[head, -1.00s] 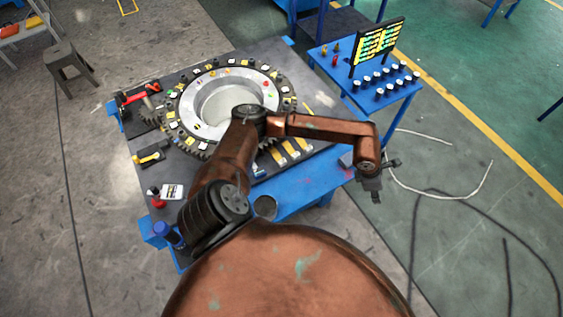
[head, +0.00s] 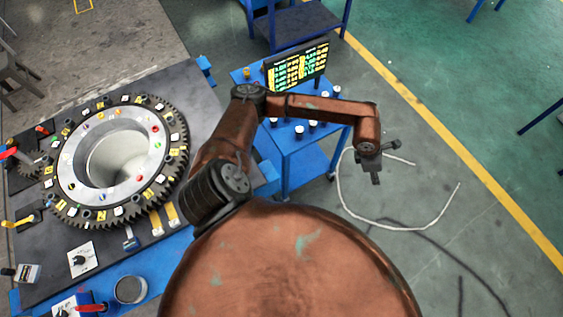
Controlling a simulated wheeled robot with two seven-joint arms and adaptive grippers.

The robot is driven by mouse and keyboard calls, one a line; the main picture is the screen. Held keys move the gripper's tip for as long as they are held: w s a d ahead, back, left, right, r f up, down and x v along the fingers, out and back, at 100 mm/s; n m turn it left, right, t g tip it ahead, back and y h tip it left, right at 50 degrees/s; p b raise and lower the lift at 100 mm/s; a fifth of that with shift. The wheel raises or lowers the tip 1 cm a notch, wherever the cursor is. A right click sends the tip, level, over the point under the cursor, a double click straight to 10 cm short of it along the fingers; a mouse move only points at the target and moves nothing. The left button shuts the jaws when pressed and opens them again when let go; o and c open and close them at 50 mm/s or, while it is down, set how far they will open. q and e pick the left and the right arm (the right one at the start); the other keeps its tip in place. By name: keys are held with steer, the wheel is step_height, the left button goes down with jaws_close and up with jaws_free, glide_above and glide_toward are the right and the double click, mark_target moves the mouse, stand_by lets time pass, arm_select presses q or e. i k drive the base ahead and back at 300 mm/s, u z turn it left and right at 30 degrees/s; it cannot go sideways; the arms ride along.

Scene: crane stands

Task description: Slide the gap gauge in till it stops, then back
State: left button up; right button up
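A large toothed ring (head: 75,215) with a bright metal hub (head: 75,160) lies on the dark work table (head: 35,278) at the left. Small coloured and white pieces sit around it. I cannot tell which is the gap gauge. My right gripper is not in view.
A blue side table (head: 310,160) with a lit display board (head: 297,67) and several dark, white-topped cylinders stands behind my arm. A round cup (head: 130,289) stands at the table's near edge.

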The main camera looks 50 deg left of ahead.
mark_target(130, 245)
steer(key=i, duration=0.7)
steer(key=u, duration=4.25)
steer(key=i, duration=0.5)
steer(key=z, duration=0.05)
